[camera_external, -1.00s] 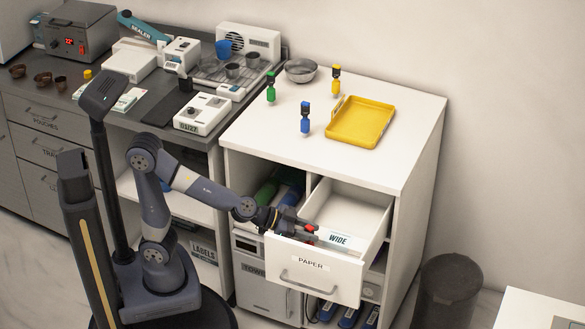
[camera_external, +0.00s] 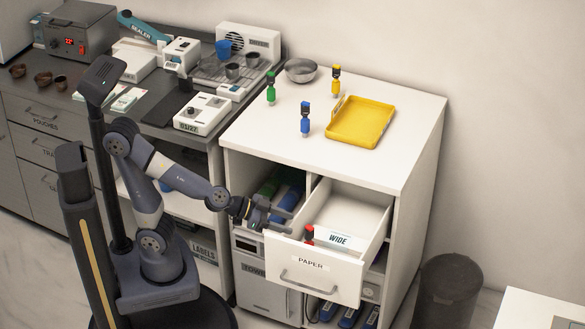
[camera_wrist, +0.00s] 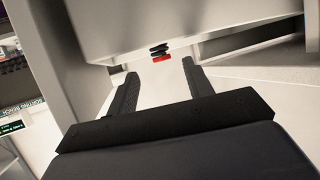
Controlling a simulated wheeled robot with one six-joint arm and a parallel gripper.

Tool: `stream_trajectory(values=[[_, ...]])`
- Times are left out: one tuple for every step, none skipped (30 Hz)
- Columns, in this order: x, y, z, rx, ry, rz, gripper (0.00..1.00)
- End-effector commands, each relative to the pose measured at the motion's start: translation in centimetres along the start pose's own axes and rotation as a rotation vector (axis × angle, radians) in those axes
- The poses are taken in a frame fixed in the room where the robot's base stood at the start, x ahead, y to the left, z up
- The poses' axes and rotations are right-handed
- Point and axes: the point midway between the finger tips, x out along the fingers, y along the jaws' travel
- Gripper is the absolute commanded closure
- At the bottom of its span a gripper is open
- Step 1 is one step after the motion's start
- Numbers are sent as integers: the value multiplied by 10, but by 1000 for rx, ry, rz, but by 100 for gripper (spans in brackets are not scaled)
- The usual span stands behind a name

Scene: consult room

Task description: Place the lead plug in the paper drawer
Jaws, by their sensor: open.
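The paper drawer (camera_external: 311,272) is pulled open from the white cabinet, with a "PAPER" label on its front. A red plug with a dark part (camera_external: 309,235) shows inside it, just behind the front panel; its lower end is hidden. In the wrist view the red and black plug (camera_wrist: 161,55) shows small beyond the fingertips. My gripper (camera_external: 286,219) is open and empty at the drawer's left side, apart from the plug; in the wrist view its two fingers (camera_wrist: 160,78) have a gap between them.
A "WIDE" card (camera_external: 339,239) is in the drawer. Green (camera_external: 270,88), blue (camera_external: 305,119) and yellow (camera_external: 336,80) plugs stand on the cabinet top near a yellow tray (camera_external: 335,138) and a metal bowl (camera_external: 301,71). A dark bin (camera_external: 447,290) stands on the right.

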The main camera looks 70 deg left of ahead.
Motion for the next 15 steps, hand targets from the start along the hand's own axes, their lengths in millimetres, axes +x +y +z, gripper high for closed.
stream_trajectory(values=[[-11,0,-6,1,1,1,51],[-15,0,-5,1,0,1,51],[-20,0,-4,1,0,1,51],[-23,0,-4,1,0,1,51],[-26,0,-4,1,0,1,51],[-29,0,-3,1,0,1,51],[-31,0,-3,0,0,1,51],[-33,0,-2,0,0,1,51],[-35,0,-2,0,0,1,51],[-36,0,-1,0,0,1,51],[-37,0,-1,0,0,1,51],[-37,0,0,0,0,0,51],[-38,0,0,0,0,0,51],[-38,0,0,0,0,0,51],[-38,0,0,0,0,0,51]])
